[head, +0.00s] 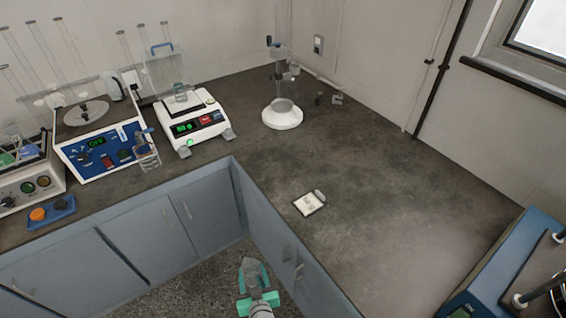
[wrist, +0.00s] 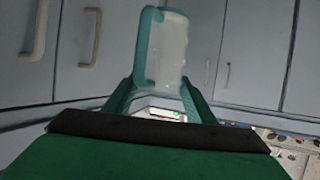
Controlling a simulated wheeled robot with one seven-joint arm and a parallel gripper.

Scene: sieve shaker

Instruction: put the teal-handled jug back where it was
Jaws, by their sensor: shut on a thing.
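The teal-handled jug (wrist: 173,52) is pale and translucent, with its teal handle on the left in the wrist view. My gripper (wrist: 160,88) is shut on it, with teal fingers on either side of its lower part. In the head view the jug (head: 250,266) shows as a small grey shape between the fingers of my gripper (head: 254,276). It is held over the floor, in front of the grey cabinets and apart from the worktop. My fingers partly hide the jug there.
A white balance (head: 195,122), a blue instrument (head: 98,150) and a glass vessel (head: 148,157) stand at left. A blue machine (head: 500,270) stands at lower right.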

